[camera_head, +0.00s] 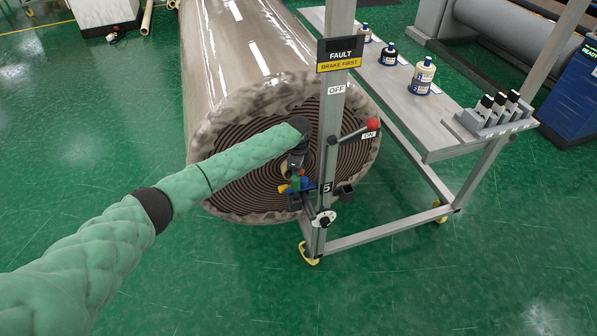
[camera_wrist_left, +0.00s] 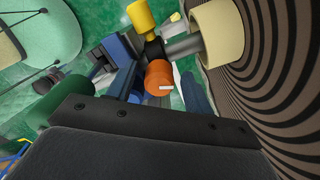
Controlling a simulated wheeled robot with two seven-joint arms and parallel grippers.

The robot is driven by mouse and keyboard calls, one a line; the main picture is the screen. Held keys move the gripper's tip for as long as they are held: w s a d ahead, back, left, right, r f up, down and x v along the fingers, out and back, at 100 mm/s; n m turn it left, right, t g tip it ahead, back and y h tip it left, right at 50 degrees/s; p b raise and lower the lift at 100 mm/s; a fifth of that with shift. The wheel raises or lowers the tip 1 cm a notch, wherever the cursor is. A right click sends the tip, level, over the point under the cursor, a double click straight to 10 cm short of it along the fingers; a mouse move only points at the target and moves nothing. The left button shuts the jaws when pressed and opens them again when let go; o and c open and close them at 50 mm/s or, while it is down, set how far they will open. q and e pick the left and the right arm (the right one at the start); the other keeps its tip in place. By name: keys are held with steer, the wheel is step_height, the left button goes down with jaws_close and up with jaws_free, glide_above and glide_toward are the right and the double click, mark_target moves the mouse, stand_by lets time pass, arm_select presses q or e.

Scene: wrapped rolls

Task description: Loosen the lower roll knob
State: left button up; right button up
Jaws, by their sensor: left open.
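A large wrapped roll (camera_head: 245,50) lies with its spiral end (camera_head: 235,185) facing me; the spiral also shows in the left wrist view (camera_wrist_left: 285,100). An orange knob (camera_wrist_left: 158,78) and a yellow knob (camera_wrist_left: 141,17) sit on a dark hub at the end of a grey shaft (camera_wrist_left: 184,48). I cannot tell which is the lower roll knob. My left gripper (camera_head: 296,187) is at the roll's end beside the post, partly hidden by my wrist. In the wrist view its open blue fingers (camera_wrist_left: 160,92) stand on either side of the orange knob; contact is unclear. My right gripper is out of view.
A grey post (camera_head: 333,110) carries a fault sign (camera_head: 340,54), a red-tipped lever (camera_head: 372,124) near the ON label and a white dial (camera_head: 322,218) low down. A bench (camera_head: 400,105) with bottles stands to the right. The green floor at the front is clear.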

arm_select(q)
steer(key=shift+r, duration=0.4)
step_height(320, 180, up, 6)
steer(key=b, duration=0.2)
steer(key=shift+f+b, duration=0.15)
steer(key=shift+b, duration=0.25)
steer(key=shift+r, duration=0.55)
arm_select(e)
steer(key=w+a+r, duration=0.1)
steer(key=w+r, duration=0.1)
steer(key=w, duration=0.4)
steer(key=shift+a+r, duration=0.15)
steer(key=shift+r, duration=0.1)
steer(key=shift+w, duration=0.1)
